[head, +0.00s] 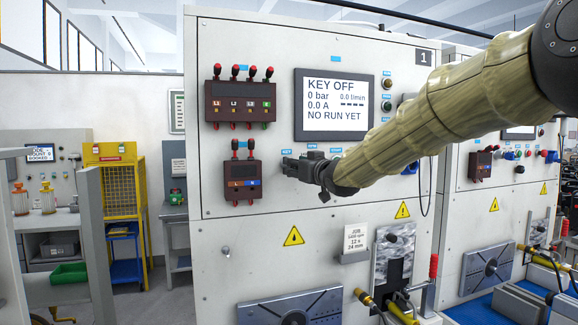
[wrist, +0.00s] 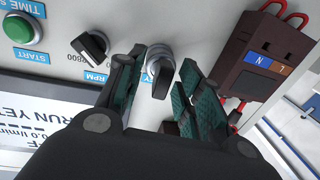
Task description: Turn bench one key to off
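Bench one is the grey-white cabinet (head: 260,150) marked 1 in the head view. Its display (head: 334,100) reads KEY OFF, with 0 bar and 0.0 A. In the wrist view, the key switch (wrist: 161,68) has a silver collar and a dark key or handle sticking out, beside a KEY label. My gripper (head: 304,168) is at the panel below the display. In the wrist view, my gripper (wrist: 162,82) has its two fingers apart, one on each side of the key, with gaps showing. In the head view the gripper hides the key.
A black RPM knob (wrist: 90,45) is close beside one finger, with a green START button (wrist: 19,28) farther off. A brown terminal block (wrist: 264,55) with red plugs is near the other finger. A second bench (head: 500,190) stands at right.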

